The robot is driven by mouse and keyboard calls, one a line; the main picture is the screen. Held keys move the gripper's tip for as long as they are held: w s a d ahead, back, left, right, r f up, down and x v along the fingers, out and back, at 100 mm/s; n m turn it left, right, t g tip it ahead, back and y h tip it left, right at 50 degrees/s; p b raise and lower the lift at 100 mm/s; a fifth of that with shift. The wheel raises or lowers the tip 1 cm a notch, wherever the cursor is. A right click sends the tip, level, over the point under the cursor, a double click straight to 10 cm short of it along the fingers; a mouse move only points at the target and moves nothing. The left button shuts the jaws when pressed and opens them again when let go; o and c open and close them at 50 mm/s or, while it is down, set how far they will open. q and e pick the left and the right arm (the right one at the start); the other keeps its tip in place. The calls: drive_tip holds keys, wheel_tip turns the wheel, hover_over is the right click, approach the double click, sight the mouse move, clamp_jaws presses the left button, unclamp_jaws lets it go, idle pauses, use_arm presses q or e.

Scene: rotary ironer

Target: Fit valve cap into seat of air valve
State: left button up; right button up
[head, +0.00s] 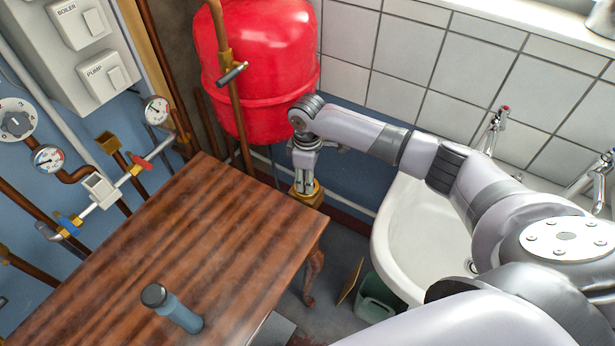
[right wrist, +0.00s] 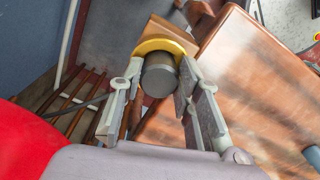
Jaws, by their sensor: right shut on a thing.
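My right gripper (head: 305,176) points down just past the far right corner of the wooden table. In the right wrist view its two fingers (right wrist: 160,84) are shut on a dark grey cylindrical cap (right wrist: 159,72). Directly beyond the cap is the air valve's yellow brass ring (right wrist: 168,45) on a brown block; the brass also shows under the fingers in the head view (head: 308,194). The cap overlaps the ring in the picture; I cannot tell whether it is inside or just above it. The cap's far end is hidden. My left gripper is not in view.
The table (head: 215,235) carries a blue-grey bottle (head: 178,312). A red tank (head: 262,75) stands behind the gripper. A white sink (head: 425,235) lies to the right, with a green bin (head: 376,298) below. Pipes and gauges (head: 47,158) line the left wall.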

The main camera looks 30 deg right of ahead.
drive_tip(key=o, duration=0.9)
drive_tip(key=shift+f, duration=0.1)
drive_tip(key=shift+o, duration=0.2)
wheel_tip(320, 180, up, 12)
drive_tip(key=shift+r, duration=0.2)
idle(0.3)
